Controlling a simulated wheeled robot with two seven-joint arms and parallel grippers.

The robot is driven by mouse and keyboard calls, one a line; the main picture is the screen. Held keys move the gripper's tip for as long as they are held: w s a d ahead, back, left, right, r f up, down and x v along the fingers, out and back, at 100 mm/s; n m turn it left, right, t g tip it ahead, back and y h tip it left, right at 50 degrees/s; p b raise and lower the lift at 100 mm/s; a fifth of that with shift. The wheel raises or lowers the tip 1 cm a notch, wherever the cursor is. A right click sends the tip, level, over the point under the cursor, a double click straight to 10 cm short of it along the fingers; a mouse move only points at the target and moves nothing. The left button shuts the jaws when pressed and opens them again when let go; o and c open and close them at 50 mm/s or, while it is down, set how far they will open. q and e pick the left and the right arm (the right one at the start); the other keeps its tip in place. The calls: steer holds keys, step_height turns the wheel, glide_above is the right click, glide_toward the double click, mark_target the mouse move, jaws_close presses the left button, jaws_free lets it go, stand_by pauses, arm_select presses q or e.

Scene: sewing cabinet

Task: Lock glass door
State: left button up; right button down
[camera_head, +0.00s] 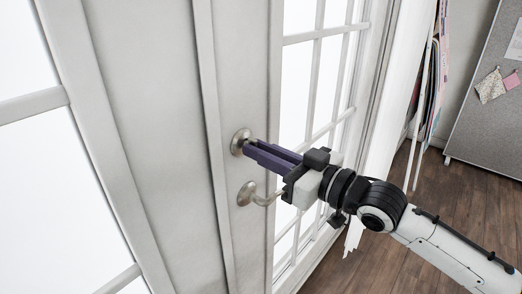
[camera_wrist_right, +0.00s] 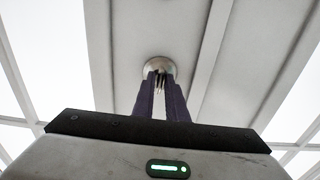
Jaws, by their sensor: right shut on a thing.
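The white glass door (camera_head: 230,200) with paned windows fills the left and middle of the head view. A round metal lock (camera_head: 240,141) sits on it above a curved lever handle (camera_head: 250,193). My right gripper (camera_head: 251,148) reaches in from the right, its purple fingers at the lock, above the lever. In the right wrist view the fingers (camera_wrist_right: 162,84) are closed together at the round lock plate (camera_wrist_right: 159,66), with a small part of the lock between the tips. The turn piece itself is mostly hidden by the fingers. My left gripper is not in view.
A grey pin board (camera_head: 487,125) with fabric swatches stands at the right. Hanging fabrics (camera_head: 428,75) are beside the white door frame. The wooden floor (camera_head: 440,185) is open at the lower right.

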stand_by(0.5)
steer(key=c, duration=1.9)
jaws_free()
steer(key=b+v, duration=0.1)
steer(key=v, duration=0.9)
steer(key=shift+s+d, duration=0.1)
steer(key=shift+s, duration=0.05)
